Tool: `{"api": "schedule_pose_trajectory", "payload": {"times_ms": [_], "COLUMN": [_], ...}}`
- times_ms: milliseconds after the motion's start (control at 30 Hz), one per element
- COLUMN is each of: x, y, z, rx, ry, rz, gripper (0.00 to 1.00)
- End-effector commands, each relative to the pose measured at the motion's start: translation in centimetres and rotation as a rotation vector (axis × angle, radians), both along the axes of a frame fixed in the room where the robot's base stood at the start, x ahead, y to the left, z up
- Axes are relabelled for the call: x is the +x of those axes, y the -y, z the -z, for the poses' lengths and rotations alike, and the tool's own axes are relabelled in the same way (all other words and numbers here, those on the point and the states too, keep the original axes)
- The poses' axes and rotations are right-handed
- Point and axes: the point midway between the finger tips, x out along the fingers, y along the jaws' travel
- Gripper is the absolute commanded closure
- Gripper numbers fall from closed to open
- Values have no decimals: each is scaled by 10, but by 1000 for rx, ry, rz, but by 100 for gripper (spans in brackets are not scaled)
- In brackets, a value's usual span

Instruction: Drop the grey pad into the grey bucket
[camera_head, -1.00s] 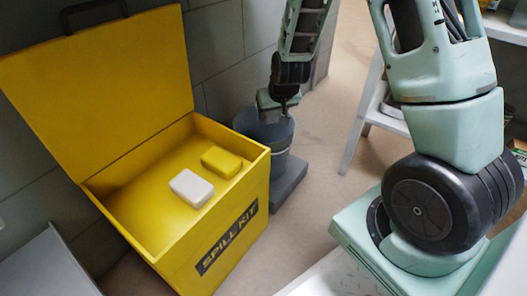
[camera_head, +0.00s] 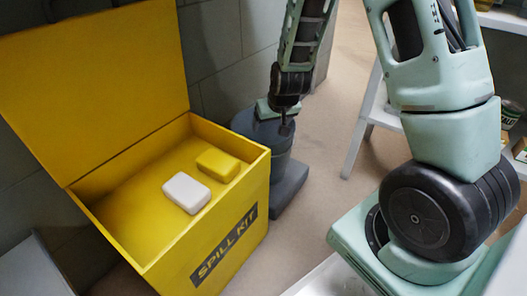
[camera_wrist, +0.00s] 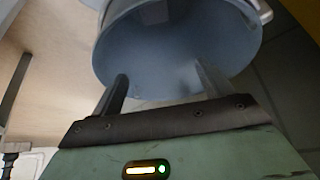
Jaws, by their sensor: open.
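The blue-grey bucket (camera_head: 275,148) stands on the floor just right of the yellow box. In the wrist view its open mouth and inner wall (camera_wrist: 175,55) fill the top middle. My gripper (camera_wrist: 162,80) is open, its two fingers apart over the bucket mouth with nothing between them. In the head view my gripper is at the bucket's top, and its fingertips are hard to make out. A paler patch shows inside the bucket at the top of the wrist view; I cannot tell whether it is the grey pad or the bucket's bottom. No grey pad is clearly visible elsewhere.
The open yellow spill-kit box (camera_head: 225,240) holds a white block (camera_head: 186,193) and a yellow block (camera_head: 218,165), its lid raised. A white ladder-like frame (camera_head: 357,135) stands right; bare floor lies between.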

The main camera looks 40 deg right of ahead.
Motion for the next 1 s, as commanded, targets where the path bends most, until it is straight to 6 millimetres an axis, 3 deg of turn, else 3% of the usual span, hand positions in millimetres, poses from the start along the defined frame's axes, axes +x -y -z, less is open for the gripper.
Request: {"api": "schedule_pose_trajectory", "payload": {"times_ms": [267,700,1000], "x": [-12,-58,-77], "y": [-3,-16,-21], "z": [-30,-121,-151], "rx": [0,0,-1], "ry": [1,1,2], "rz": [0,-1,0], "gripper": [21,21,21]}}
